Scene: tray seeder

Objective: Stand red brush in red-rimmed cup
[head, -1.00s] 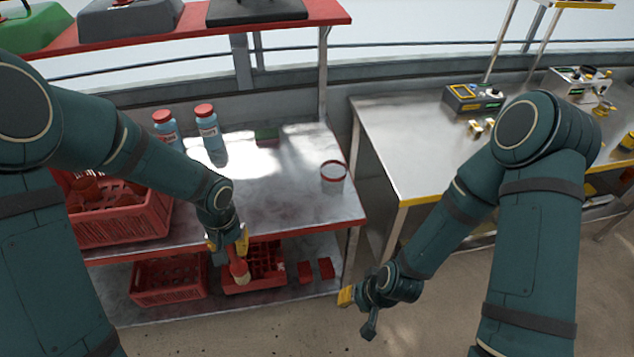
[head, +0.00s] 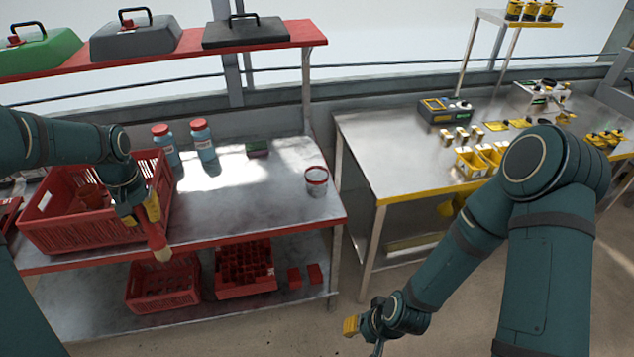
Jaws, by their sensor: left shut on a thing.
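The red brush (head: 155,235) is in my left gripper (head: 144,212), which is shut on it. The brush points downward, with its pale bristle end at the bottom, in front of the table's front edge near the large red crate. The red-rimmed cup (head: 316,184) stands upright on the right part of the metal table, well to the right of the brush and apart from it. It is pale, and its inside is hard to make out. My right gripper (head: 364,336) is low at the bottom middle, with its fingers apart and nothing visible between them.
A large red crate (head: 60,235) stands on the table's left. The middle of the red-edged table (head: 240,205) is clear. Red crates (head: 165,290) sit on the lower shelf.

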